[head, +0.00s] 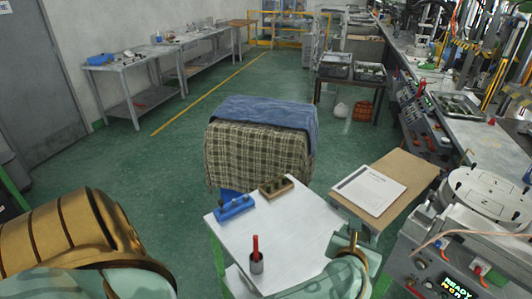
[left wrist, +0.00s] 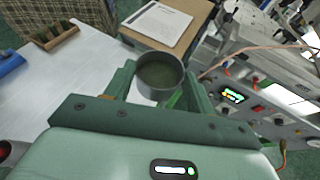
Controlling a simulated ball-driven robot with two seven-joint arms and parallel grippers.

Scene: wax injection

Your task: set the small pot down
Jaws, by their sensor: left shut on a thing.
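The small pot (left wrist: 160,74) is a round grey metal cup, open at the top, with a dark greenish inside. In the left wrist view it sits between the green fingers of my left gripper (left wrist: 160,82), which is shut on it. The pot is near the right edge of the white table (left wrist: 82,88), just in front of the brown board; whether its base touches anything is hidden. In the head view the pot cannot be made out, and part of my arm shows at the table's right front. My right gripper is not in view.
A paper (head: 369,190) lies on the brown board (head: 413,172). A control machine (head: 455,272) stands to the right. The table's middle is clear.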

